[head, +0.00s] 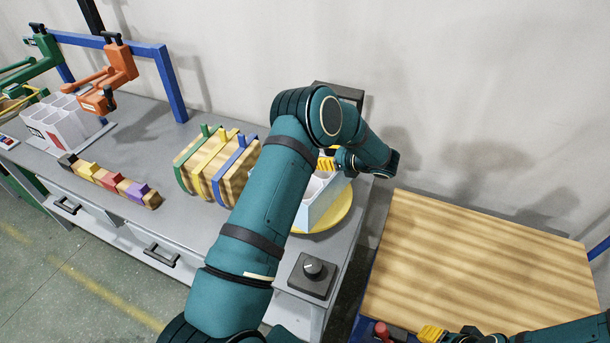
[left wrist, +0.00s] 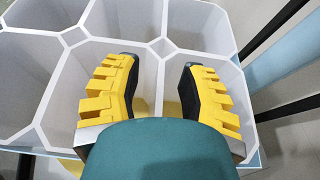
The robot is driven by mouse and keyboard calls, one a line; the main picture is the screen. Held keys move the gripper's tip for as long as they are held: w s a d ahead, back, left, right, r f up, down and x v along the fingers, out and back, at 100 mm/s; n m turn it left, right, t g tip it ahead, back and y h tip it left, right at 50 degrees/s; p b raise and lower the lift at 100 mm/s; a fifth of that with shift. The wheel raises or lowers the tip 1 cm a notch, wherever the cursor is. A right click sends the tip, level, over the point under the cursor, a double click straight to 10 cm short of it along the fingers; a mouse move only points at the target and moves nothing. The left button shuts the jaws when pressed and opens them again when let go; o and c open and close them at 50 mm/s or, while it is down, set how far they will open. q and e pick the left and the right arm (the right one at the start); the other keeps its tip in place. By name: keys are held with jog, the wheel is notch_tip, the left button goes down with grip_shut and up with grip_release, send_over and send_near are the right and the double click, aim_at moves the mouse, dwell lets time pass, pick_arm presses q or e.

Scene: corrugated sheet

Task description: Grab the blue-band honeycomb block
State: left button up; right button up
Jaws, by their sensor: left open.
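The blue-band honeycomb block (head: 318,207) is white with a pale blue side and stands on a yellow round plate (head: 340,212) on the grey bench. My left arm hides part of it. In the left wrist view its open cells and thin white walls (left wrist: 128,44) fill most of the picture. My left gripper (head: 328,164) is at the top of the block. In the left wrist view the left gripper (left wrist: 160,85) is open, one finger on each side of a cell wall. My right gripper (head: 433,333) is at the bottom edge of the head view, partly cut off.
Striped wooden pieces with green, yellow and blue bands (head: 218,165) stand left of my arm. A dark knob box (head: 312,272) is at the bench front. Another white honeycomb block (head: 65,122) is far left. A wooden tabletop (head: 485,265) on the right is clear.

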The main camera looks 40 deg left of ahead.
pick_arm(q)
jog(key=shift+o, duration=0.2)
grip_shut()
jog(key=shift+a, duration=0.1)
